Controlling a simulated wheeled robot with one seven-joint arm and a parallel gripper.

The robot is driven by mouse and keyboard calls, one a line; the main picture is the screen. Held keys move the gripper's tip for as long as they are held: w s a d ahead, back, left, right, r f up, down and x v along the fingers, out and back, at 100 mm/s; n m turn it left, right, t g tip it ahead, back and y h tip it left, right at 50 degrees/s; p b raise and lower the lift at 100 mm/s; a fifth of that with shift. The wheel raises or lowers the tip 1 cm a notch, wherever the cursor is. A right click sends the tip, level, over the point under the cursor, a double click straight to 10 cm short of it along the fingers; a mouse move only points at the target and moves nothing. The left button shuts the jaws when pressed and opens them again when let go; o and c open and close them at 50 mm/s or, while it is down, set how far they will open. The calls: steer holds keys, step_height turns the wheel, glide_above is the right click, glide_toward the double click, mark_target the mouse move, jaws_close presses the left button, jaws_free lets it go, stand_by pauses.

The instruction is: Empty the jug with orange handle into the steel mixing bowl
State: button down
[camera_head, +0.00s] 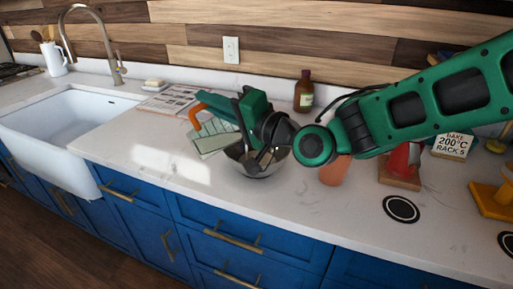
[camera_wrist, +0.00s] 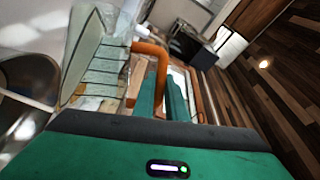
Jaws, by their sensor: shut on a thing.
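The clear jug (camera_head: 213,139) with graduation lines and an orange handle (camera_head: 194,116) is tilted beside and partly above the left rim of the steel mixing bowl (camera_head: 262,173). My gripper (camera_head: 212,104) is shut on the orange handle. In the wrist view the jug (camera_wrist: 97,65) hangs from its handle (camera_wrist: 151,48) between my green fingers (camera_wrist: 167,98), with shiny metal of the bowl (camera_wrist: 22,85) at the left. My wrist hides part of the bowl in the head view. I cannot tell how much the jug holds.
A brown bottle (camera_head: 303,93) stands behind the bowl, and a terracotta cup (camera_head: 334,171) is close to its right. A red object (camera_head: 399,160), a sign (camera_head: 453,144) and a yellow stand (camera_head: 493,201) are farther right. The counter left of the bowl is clear up to the sink (camera_head: 62,135).

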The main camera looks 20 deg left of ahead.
steer(key=shift+w+d+f, duration=0.1)
steer(key=shift+w, duration=0.25)
steer(key=shift+w+d+m, duration=0.2)
steer(key=shift+d+m, duration=0.1)
steer(key=shift+w+d+f+m+t+p, duration=0.1)
steer(key=shift+w+d+m+t+p, duration=0.2)
steer(key=shift+w+d+m, duration=0.3)
steer(key=shift+w+d+r+m+y, duration=0.3)
steer(key=shift+w+d+m+y, duration=0.25)
steer(key=shift+w+m, duration=0.1)
stand_by(0.6)
